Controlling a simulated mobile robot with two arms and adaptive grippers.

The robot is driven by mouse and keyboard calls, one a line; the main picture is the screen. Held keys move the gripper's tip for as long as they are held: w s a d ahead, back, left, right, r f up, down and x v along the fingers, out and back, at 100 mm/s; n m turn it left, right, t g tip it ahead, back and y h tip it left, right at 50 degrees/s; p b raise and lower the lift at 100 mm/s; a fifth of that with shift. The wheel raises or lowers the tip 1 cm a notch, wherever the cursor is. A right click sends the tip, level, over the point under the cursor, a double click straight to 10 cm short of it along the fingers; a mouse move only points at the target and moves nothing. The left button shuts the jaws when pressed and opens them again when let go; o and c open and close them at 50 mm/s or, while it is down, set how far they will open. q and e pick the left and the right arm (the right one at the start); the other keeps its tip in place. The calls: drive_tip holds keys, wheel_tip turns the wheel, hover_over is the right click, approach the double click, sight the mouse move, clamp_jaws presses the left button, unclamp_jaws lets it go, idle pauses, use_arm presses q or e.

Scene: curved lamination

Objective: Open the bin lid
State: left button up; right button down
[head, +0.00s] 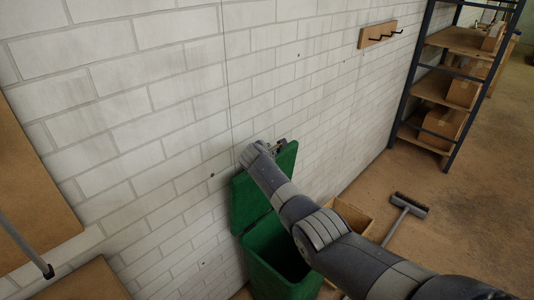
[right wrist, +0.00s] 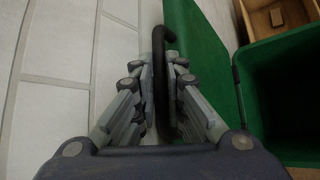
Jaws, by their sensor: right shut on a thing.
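The green bin (head: 270,278) stands against the white brick wall, its dark inside showing. Its green lid (head: 248,205) is raised and stands steeply up beside the wall; part of it is hidden behind my right arm. My right gripper (head: 276,149) is at the lid's upper end, close to the wall. In the right wrist view, my right gripper (right wrist: 160,75) is shut on a dark curved handle (right wrist: 159,45) beside the lid (right wrist: 197,60). The open bin (right wrist: 290,85) shows to the right there. My left gripper is not in view.
A wooden box (head: 350,214) sits on the floor just beyond the bin. A broom (head: 405,207) lies near it. A shelf rack (head: 437,88) with cardboard boxes stands at the back right. A hook board (head: 377,35) hangs on the wall. Open floor lies at right.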

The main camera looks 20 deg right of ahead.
drive_tip(key=shift+r, duration=0.2)
drive_tip(key=c, duration=1.8)
unclamp_jaws()
drive_tip(key=shift+o, duration=0.7)
drive_tip(key=shift+s+f, duration=0.1)
drive_tip(key=v, duration=1.2)
